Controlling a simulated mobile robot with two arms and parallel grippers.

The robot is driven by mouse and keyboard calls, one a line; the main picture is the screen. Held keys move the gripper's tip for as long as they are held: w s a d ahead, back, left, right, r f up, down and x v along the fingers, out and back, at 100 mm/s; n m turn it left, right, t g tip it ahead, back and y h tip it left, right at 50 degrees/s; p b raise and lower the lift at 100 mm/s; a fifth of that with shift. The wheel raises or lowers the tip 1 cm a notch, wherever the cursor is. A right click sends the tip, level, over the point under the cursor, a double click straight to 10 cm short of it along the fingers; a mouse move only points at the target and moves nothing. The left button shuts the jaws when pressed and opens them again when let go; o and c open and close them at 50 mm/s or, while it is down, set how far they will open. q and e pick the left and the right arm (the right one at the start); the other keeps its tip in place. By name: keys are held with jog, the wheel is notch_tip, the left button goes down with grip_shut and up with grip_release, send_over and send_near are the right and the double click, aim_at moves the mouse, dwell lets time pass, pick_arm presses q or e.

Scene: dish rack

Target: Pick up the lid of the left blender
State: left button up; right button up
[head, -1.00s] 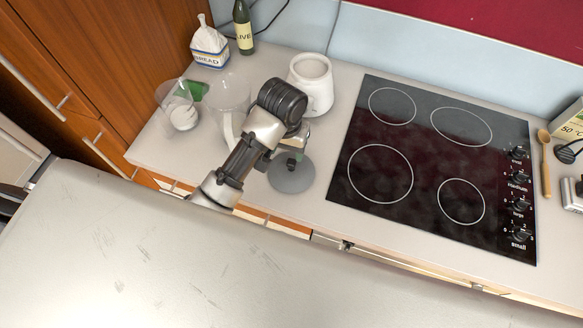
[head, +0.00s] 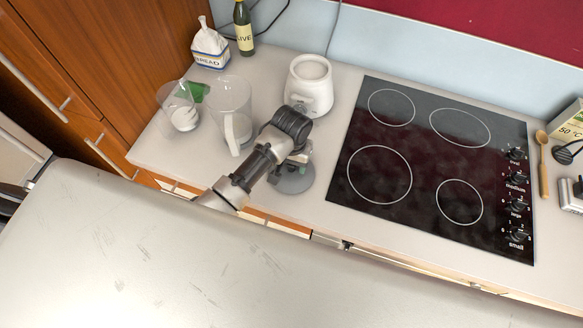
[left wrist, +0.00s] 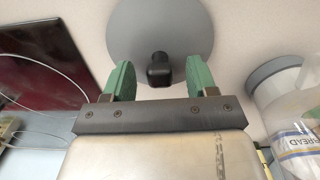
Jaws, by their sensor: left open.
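The lid is a flat grey disc (head: 294,184) on the counter in front of the white blender base (head: 310,90). In the left wrist view the lid (left wrist: 145,25) has a black knob (left wrist: 159,69). My left gripper (head: 292,166) is over the lid and hides part of it. In the left wrist view its green fingers (left wrist: 160,77) are open, one to each side of the knob, with gaps between. I cannot tell how far the fingertips are above the disc. My right gripper is not in view.
A clear jug (head: 232,100) and another clear container (head: 172,95) stand left of my arm. A bread bag (head: 210,47) and a dark bottle (head: 243,28) are behind. The black cooktop (head: 420,155) lies to the right. The counter's front edge is near the lid.

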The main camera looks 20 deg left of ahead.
pick_arm(q)
jog(key=shift+f, duration=0.2)
grip_shut()
dwell(0.3)
